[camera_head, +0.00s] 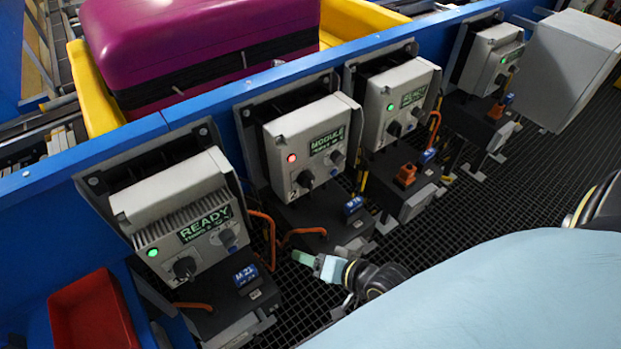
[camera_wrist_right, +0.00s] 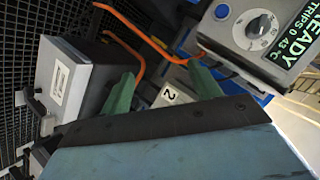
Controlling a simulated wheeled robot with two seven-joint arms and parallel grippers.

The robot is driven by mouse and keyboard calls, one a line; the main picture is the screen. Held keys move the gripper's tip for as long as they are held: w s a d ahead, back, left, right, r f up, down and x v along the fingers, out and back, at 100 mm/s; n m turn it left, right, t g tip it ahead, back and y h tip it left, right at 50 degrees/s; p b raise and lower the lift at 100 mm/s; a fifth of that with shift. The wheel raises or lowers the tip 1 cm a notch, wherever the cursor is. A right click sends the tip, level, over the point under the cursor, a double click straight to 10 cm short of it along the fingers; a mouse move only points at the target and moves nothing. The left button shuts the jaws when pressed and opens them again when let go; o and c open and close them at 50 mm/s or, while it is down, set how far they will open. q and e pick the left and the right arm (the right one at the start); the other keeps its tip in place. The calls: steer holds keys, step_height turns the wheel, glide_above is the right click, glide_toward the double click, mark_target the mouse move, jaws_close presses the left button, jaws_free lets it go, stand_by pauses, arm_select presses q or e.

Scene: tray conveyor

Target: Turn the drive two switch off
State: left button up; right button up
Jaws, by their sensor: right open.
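Drive two (camera_head: 312,145) is the second grey box from the left in the head view, marked 2. My right gripper (camera_head: 314,262) is below and in front of drive two, apart from the switch. In the wrist view its green fingers (camera_wrist_right: 162,92) are spread and empty. My left gripper is not in view.
Drive one (camera_head: 175,210) at left and two drives (camera_head: 397,100) (camera_head: 492,55) at right show green lamps. Orange cables and dark motor boxes (camera_head: 350,220) lie below. A READY drive (camera_wrist_right: 270,40) is close in the wrist view. A red bin (camera_head: 92,315) stands lower left.

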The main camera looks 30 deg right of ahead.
step_height(320, 180, up, 4)
steer(key=w+d+f+m+t, duration=0.1)
steer(key=w+d+m+t, duration=0.1)
steer(key=d+m+t, duration=0.15)
steer(key=m+t+h, duration=0.3)
steer(key=m, duration=0.4)
glide_toward(312, 185)
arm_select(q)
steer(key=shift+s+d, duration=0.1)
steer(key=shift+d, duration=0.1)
arm_select(e)
steer(key=w, duration=0.7)
steer(key=w+a, duration=0.1)
steer(key=w, duration=0.2)
steer(key=shift+w+f, duration=0.15)
steer(key=shift+w, duration=0.15)
steer(key=shift+d, duration=0.1)
steer(key=shift+c, duration=0.3)
steer(key=shift+n, duration=0.25)
steer(key=c, duration=0.9)
